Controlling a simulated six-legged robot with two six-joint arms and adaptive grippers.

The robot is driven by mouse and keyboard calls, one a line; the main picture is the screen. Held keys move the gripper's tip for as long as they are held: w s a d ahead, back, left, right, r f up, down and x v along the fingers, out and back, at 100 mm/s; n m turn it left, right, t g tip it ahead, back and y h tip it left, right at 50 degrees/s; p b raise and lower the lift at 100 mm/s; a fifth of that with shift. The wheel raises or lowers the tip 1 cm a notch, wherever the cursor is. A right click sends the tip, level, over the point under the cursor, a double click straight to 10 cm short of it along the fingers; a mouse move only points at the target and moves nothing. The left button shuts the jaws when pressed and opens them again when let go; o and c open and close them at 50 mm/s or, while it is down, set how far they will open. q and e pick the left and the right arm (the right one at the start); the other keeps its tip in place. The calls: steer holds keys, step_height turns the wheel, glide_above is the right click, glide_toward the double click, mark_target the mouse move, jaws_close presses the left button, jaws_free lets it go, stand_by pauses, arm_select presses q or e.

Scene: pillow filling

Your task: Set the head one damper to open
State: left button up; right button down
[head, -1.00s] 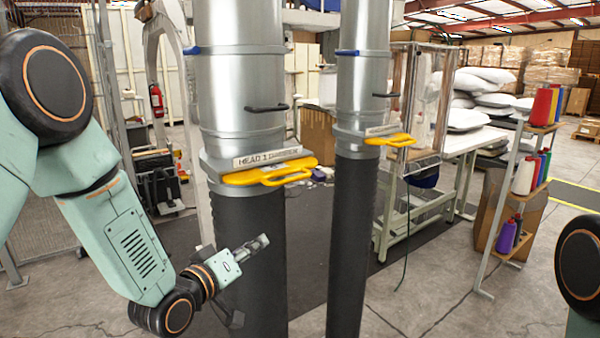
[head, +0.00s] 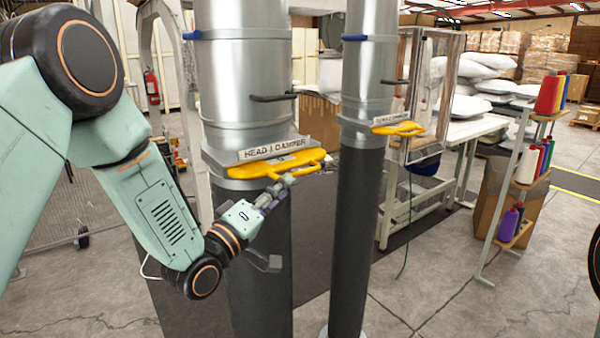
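The head one damper is a yellow slide plate with a loop handle (head: 250,170) on the nearer silver duct (head: 243,80). Its label reads "HEAD 1 DAMPER" (head: 272,149). My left gripper (head: 280,187) is just below and in front of the handle's right part; I cannot tell whether it touches. Its fingers are small and overlap the handle, so their opening is unclear. My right gripper is not in view.
A second duct (head: 365,70) with its own yellow damper handle (head: 398,129) stands to the right. Black hoses hang below both ducts. A thread rack (head: 508,195) stands at the right.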

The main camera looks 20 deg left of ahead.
mark_target(301, 173)
arm_select(q)
steer(key=x, duration=0.4)
steer(key=p+x, duration=0.1)
steer(key=x, duration=0.1)
steer(key=shift+s+d+r, duration=0.1)
steer(key=shift+d+r, duration=0.15)
steer(key=shift+d, duration=0.15)
steer(key=shift+w, duration=0.3)
steer(key=shift+w+a+f, duration=0.1)
steer(key=shift+w+a, duration=0.15)
steer(key=shift+a, duration=0.05)
steer(key=shift+s+d, duration=0.1)
steer(key=shift+d, duration=0.2)
steer(key=c, duration=0.3)
steer(key=shift+a, duration=0.15)
jaws_close()
